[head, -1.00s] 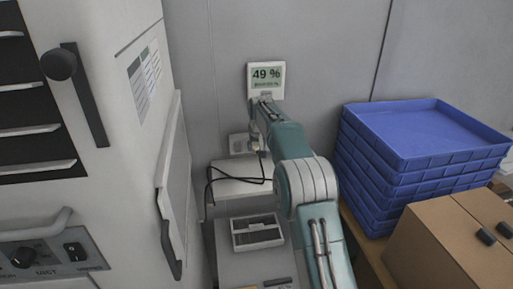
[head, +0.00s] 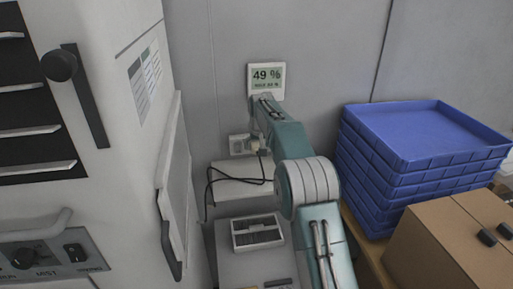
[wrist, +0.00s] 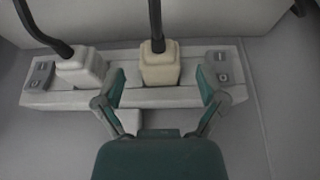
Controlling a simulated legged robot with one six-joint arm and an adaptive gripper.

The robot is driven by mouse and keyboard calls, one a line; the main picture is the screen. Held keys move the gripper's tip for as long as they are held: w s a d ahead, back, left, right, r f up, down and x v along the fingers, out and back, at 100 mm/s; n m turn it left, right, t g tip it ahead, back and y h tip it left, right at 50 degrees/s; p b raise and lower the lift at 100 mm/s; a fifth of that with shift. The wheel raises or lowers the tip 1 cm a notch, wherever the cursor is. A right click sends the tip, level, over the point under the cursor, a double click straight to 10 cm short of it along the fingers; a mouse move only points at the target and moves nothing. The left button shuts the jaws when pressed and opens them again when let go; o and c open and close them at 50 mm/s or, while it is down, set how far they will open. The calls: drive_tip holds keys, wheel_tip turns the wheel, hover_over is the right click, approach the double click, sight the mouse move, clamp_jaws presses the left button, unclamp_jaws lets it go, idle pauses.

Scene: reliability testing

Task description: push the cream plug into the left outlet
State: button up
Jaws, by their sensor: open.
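In the wrist view the cream plug (wrist: 160,64), with a black cord, stands at the middle of a pale outlet strip (wrist: 140,98). I cannot tell how deep it sits. My gripper (wrist: 162,86) is open, with one green finger on each side of the plug and gaps between. A whiter plug (wrist: 82,68) with its own cord sits on the strip to the left. In the head view the cream plug (head: 254,146) shows small beside the wall outlet (head: 238,144); my arm hides most of the gripper.
A wall display (head: 266,80) reading 49 % is above the outlet, close to my arm. A pale shelf (head: 235,190) with black cord is below. A large white machine (head: 130,90) stands left. Stacked blue trays (head: 425,140) and a cardboard box (head: 450,240) stand right.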

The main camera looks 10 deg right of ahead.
drive_tip(key=s+r, duration=1.5)
drive_tip(key=r, duration=0.2)
drive_tip(key=s+f+t, duration=0.1)
drive_tip(key=s+f, duration=0.1)
drive_tip(key=s, duration=2.2)
drive_tip(key=s+f, duration=0.7)
drive_tip(key=s, duration=0.4)
drive_tip(key=shift+s, duration=0.25)
